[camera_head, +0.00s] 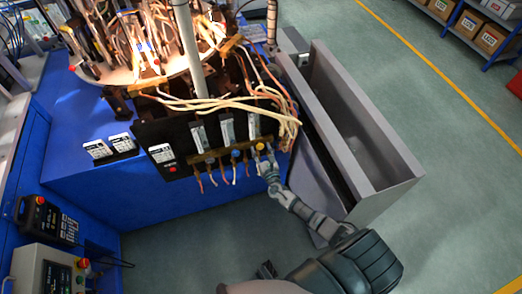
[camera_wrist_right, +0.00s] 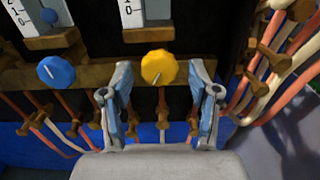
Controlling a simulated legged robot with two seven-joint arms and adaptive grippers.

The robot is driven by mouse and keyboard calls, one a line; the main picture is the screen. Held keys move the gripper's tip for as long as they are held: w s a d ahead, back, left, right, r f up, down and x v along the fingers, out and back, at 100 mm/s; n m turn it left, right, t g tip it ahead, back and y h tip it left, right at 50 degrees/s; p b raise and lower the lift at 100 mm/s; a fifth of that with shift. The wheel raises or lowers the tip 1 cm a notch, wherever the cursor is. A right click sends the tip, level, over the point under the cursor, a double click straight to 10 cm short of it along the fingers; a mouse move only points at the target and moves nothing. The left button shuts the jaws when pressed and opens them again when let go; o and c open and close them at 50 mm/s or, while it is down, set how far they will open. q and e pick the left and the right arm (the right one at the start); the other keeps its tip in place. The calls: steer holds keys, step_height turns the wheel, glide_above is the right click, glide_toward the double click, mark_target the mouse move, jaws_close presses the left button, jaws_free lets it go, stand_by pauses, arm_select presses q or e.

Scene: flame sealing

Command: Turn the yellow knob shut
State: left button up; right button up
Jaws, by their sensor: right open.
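The yellow knob (camera_wrist_right: 158,67) sits on a brown bar below a white scale gauge in the right wrist view. It also shows small at the lower right of the black panel in the head view (camera_head: 260,146). My right gripper (camera_wrist_right: 160,84) is open, with one finger on each side of the knob, slightly below it in the picture. A gap shows on both sides, and nothing is held. In the head view the right gripper (camera_head: 266,163) reaches up to the knob from below. My left gripper does not show.
A blue knob (camera_wrist_right: 56,71) sits left of the yellow one on the same bar. Orange hoses and brass fittings (camera_wrist_right: 258,55) crowd the right side. A grey bin (camera_head: 385,177) stands close to the right of my arm. Pale hoses (camera_head: 230,104) hang above the panel.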

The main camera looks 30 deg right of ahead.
steer(key=v, duration=1.1)
steer(key=shift+s, duration=0.35)
steer(key=shift+a+f, duration=0.1)
steer(key=shift+a, duration=0.05)
